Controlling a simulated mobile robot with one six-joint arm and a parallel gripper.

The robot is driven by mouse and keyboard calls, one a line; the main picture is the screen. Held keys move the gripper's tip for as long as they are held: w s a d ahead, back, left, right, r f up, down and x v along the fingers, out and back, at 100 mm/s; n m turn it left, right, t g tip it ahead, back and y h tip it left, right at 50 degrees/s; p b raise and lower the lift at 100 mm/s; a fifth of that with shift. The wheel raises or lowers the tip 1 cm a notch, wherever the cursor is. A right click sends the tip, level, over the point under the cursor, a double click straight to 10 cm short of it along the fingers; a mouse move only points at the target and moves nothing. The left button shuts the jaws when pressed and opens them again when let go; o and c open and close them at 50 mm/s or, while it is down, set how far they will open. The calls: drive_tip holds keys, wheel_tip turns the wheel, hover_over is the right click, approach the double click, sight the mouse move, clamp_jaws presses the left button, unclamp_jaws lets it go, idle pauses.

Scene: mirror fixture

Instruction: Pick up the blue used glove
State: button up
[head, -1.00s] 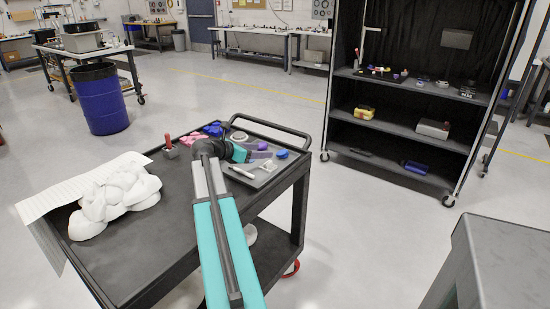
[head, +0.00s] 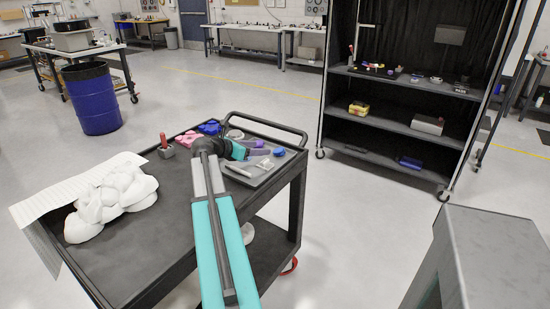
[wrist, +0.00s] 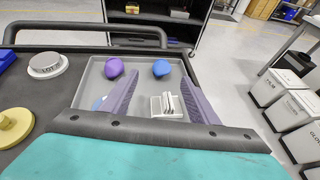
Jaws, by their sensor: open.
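A small rounded blue lump (head: 279,152) lies at the right end of the grey tray (head: 285,165) on the cart; it also shows in the wrist view (wrist: 161,68). A larger blue crumpled thing (head: 209,127) lies at the cart's back, left of the tray. I cannot tell for sure which one is the blue glove. My gripper (head: 258,152) is over the tray. In the wrist view my gripper (wrist: 159,79) is open, its two purple-grey fingers apart. The blue lump shows beyond the fingertips, apart from them, and nothing is held.
A purple lump (wrist: 114,67) sits left of the blue one in the tray. A white slotted block (wrist: 167,106) shows between the fingers. A round grey-white piece (wrist: 45,65) stands left of the tray. The cart's rail (wrist: 90,34) runs behind. White plaster-like lumps (head: 110,200) lie front left.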

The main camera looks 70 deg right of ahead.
approach(277, 149)
drive_tip(key=x, duration=0.2)
drive_tip(key=shift+s+d+r, duration=0.15)
drive_tip(key=shift+d+r, duration=0.05)
drive_tip(key=shift+d, duration=0.1)
drive_tip(key=shift+s+d+f, duration=0.15)
drive_tip(key=shift+d+f, duration=0.05)
drive_tip(key=shift+d, duration=0.1)
drive_tip(key=shift+f+p+x, duration=0.15)
drive_tip(key=shift+p+x, duration=0.15)
drive_tip(key=shift+x, duration=1)
drive_tip(key=shift+f+p+x, duration=0.1)
drive_tip(key=shift+p+x, duration=0.15)
drive_tip(key=shift+x, duration=1.05)
drive_tip(key=shift+a, duration=0.1)
drive_tip(key=shift+c, duration=0.2)
drive_tip(key=c, duration=1.1)
